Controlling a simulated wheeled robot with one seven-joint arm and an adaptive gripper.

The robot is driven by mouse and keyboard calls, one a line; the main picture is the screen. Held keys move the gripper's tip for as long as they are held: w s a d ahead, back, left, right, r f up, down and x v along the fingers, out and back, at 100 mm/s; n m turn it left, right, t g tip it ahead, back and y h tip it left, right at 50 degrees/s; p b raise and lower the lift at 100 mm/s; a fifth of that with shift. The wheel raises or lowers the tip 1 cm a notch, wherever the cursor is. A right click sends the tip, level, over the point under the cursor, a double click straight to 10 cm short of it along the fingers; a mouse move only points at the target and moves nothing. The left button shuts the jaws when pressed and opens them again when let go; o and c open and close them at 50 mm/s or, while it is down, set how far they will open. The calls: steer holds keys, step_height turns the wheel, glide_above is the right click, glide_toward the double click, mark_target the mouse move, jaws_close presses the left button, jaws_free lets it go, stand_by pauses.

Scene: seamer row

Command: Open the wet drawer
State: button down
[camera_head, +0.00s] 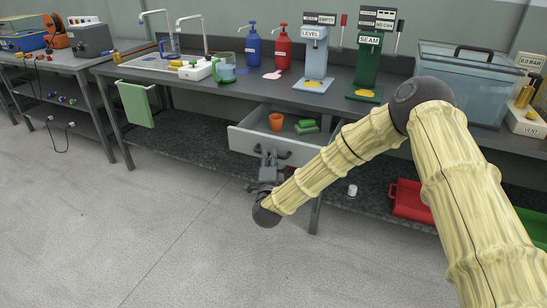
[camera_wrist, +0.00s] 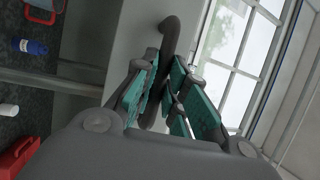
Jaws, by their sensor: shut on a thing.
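The wet drawer (camera_head: 245,140) is a light grey drawer under the bench. In the head view it stands pulled out, with its inside showing. An orange cup (camera_head: 276,121) and green pads (camera_head: 306,125) lie in it. My gripper (camera_head: 268,160) is at the drawer's front, at a dark curved handle (camera_head: 285,154). In the wrist view, the teal-padded fingers of my gripper (camera_wrist: 166,92) are shut on the dark handle bar (camera_wrist: 171,36). The exact contact is partly hidden between the fingers.
A table leg (camera_head: 316,214) stands close right of my gripper. A green towel (camera_head: 135,104) hangs at left. The floor in front is clear.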

steer(key=c, duration=1.5)
jaws_free()
steer(key=shift+o, duration=0.2)
steer(key=s+f, duration=0.2)
steer(key=s, duration=0.9)
steer(key=shift+s+a, duration=0.2)
steer(key=shift+s, duration=0.2)
steer(key=shift+f, duration=0.1)
